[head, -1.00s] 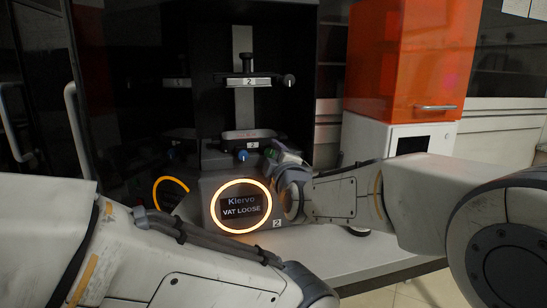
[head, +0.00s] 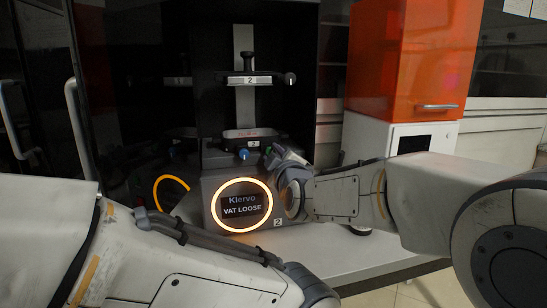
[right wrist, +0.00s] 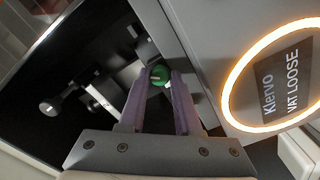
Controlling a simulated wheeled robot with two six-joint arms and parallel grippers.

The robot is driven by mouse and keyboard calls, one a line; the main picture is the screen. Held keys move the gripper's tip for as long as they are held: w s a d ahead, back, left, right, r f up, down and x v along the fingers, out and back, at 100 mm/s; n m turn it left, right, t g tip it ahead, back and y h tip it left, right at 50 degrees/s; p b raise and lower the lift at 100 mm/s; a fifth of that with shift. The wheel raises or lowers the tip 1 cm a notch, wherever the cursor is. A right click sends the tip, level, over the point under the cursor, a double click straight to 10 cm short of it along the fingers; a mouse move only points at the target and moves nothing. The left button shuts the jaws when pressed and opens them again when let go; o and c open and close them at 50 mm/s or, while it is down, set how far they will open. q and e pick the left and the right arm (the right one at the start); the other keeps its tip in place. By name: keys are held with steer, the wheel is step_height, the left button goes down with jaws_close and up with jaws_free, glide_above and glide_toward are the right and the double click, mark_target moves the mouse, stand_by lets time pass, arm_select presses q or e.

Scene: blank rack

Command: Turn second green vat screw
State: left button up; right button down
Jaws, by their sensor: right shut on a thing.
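The green vat screw (right wrist: 160,76) shows in the right wrist view between my fingertips, with a pale mark on its face. My right gripper (right wrist: 161,84) is shut on it. In the head view my right gripper (head: 272,153) is at the right front of the vat (head: 248,134) and mostly hides the screw. A blue screw (head: 243,154) sits at the front of the vat, left of the gripper. The printer's display (head: 241,206), inside a glowing orange ring, reads "VAT LOOSE". My left gripper is out of view.
Above the vat is a build platform (head: 248,79) labelled 2, with a dark knob (head: 290,79) at its right. An orange-covered machine (head: 408,60) stands to the right. Bare bench (head: 330,256) lies in front.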

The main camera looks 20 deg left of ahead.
steer(key=m+b, duration=0.1)
steer(key=m, duration=0.2)
steer(key=shift+f+m, duration=0.15)
steer(key=shift+m, duration=0.15)
steer(key=m+b, duration=0.1)
steer(key=m, duration=0.2)
steer(key=shift+m, duration=0.3)
steer(key=m+b, duration=0.3)
steer(key=m, duration=0.3)
steer(key=shift+m, duration=0.3)
steer(key=m+b, duration=0.2)
steer(key=m, duration=0.1)
steer(key=shift+m, duration=0.3)
steer(key=m+b, duration=0.1)
steer(key=m, duration=0.2)
steer(key=shift+b, duration=0.3)
steer(key=m+b, duration=0.1)
steer(key=m, duration=0.3)
steer(key=shift+m+b, duration=0.55)
steer(key=shift+m, duration=0.95)
